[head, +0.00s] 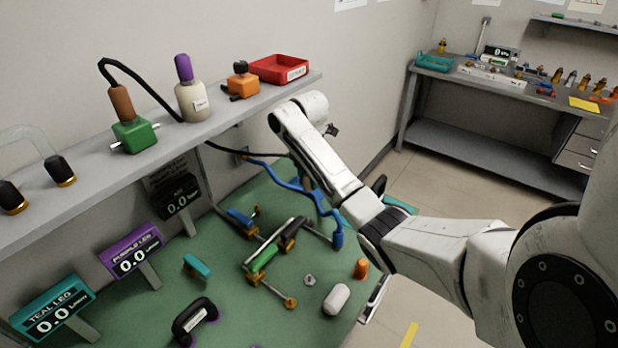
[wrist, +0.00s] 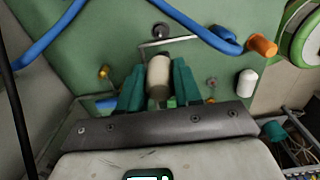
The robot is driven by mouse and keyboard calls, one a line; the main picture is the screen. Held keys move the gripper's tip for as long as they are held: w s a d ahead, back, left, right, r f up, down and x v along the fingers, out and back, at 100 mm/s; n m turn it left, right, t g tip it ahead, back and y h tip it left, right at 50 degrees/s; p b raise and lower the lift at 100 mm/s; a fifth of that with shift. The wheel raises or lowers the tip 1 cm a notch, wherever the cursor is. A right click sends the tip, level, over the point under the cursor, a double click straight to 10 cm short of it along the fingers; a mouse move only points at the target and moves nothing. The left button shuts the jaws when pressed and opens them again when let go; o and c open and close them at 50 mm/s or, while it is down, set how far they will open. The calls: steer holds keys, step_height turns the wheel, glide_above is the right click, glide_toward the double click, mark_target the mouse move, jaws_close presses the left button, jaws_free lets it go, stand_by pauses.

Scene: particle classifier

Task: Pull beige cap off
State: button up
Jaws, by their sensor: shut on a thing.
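In the wrist view the beige cap (wrist: 158,77) is a pale cylinder between the two teal fingers of my gripper (wrist: 159,84), which is shut on it. A bit of green shows just below the cap, between the fingers. I cannot tell whether the cap is still joined to a part behind it. In the head view my arm reaches over the bench, and neither my fingertips nor the held cap can be made out.
The green bench (head: 225,285) carries a pipe rig with a green part (head: 262,258) and a blue hose (head: 290,178). A white cylinder (head: 337,298) and an orange cap-like piece (head: 361,268) lie near its right edge. A grey shelf (head: 75,205) with bottles runs above, left.

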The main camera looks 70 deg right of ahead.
step_height(320, 180, up, 3)
steer(key=p, duration=0.3)
stand_by(0.6)
